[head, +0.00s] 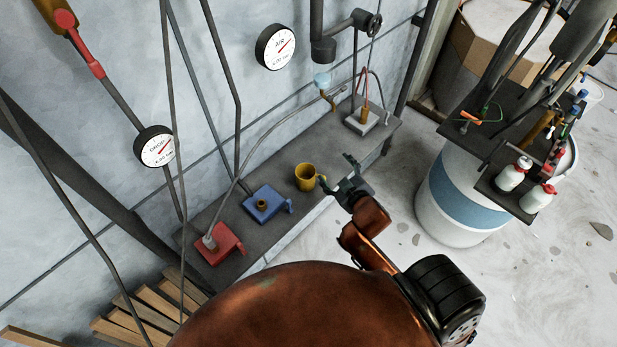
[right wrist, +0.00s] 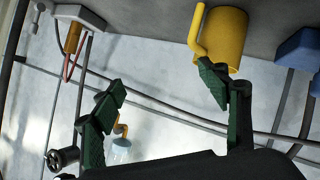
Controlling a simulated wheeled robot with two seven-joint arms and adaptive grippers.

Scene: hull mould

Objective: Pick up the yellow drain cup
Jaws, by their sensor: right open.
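The yellow drain cup (head: 304,177) stands upright on the dark bench, its handle on the right side facing my right gripper. My right gripper (head: 341,177) is open and empty just right of the cup, close to the handle. In the right wrist view the cup (right wrist: 226,42) shows at the top, with its handle on its left side. The open jaws (right wrist: 163,84) are spread wide there; one finger overlaps the lower end of the handle, and I cannot tell whether it touches. My left gripper is not in view.
On the dark bench (head: 325,140), a blue block (head: 262,207) and a red block (head: 218,246) with a hose stand left of the cup. A grey block (head: 364,121) stands at the far end. A white drum (head: 450,205) with bottles on top stands right.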

